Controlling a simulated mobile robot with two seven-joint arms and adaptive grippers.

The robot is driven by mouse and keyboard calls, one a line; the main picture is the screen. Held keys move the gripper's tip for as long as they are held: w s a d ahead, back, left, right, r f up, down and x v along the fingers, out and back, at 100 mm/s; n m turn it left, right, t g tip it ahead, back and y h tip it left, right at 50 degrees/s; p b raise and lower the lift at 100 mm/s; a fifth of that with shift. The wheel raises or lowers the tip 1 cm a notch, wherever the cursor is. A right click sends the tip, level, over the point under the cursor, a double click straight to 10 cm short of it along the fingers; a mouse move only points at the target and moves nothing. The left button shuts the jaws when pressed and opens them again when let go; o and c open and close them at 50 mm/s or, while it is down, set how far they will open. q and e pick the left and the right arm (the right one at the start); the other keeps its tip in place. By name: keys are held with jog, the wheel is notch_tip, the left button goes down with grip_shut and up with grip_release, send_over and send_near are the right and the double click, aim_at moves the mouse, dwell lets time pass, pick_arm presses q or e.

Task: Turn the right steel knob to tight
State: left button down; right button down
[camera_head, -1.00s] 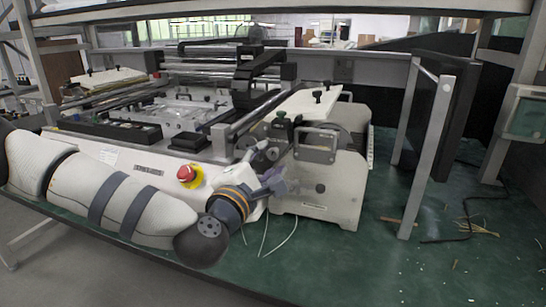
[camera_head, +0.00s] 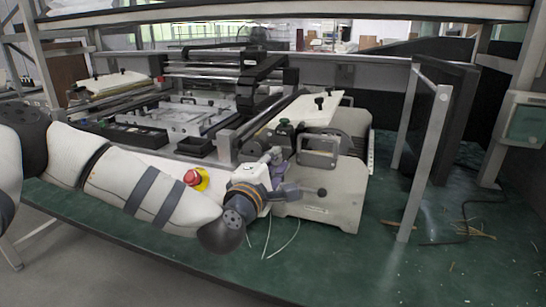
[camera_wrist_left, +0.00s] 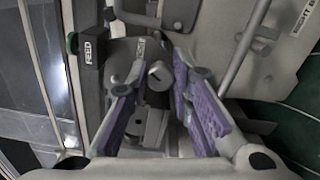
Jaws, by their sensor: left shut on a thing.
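The steel knob (camera_wrist_left: 159,74) shows in the left wrist view as a small round grey end between my finger pads. My left gripper (camera_wrist_left: 158,66) has purple-padded fingers on both sides of it and is shut on it. In the head view my left gripper (camera_head: 280,172) is against the front of the pale machine (camera_head: 325,205), and the knob is hidden there by the fingers. The knob's turn angle cannot be told. My right gripper is in neither view.
A red stop button (camera_head: 192,177) sits close behind my left forearm. A black ball-ended lever (camera_head: 322,192) sticks out of the machine's side near the gripper. A metal frame (camera_head: 425,150) stands to the right. The green table (camera_head: 330,265) is mostly clear in front.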

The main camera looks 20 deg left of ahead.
pick_arm(q)
jog(key=shift+m+p, duration=0.3)
jog(key=shift+m, duration=0.9)
jog(key=c, duration=1.4)
grip_release()
jog(key=s, duration=1.2)
jog(key=shift+a, duration=0.2)
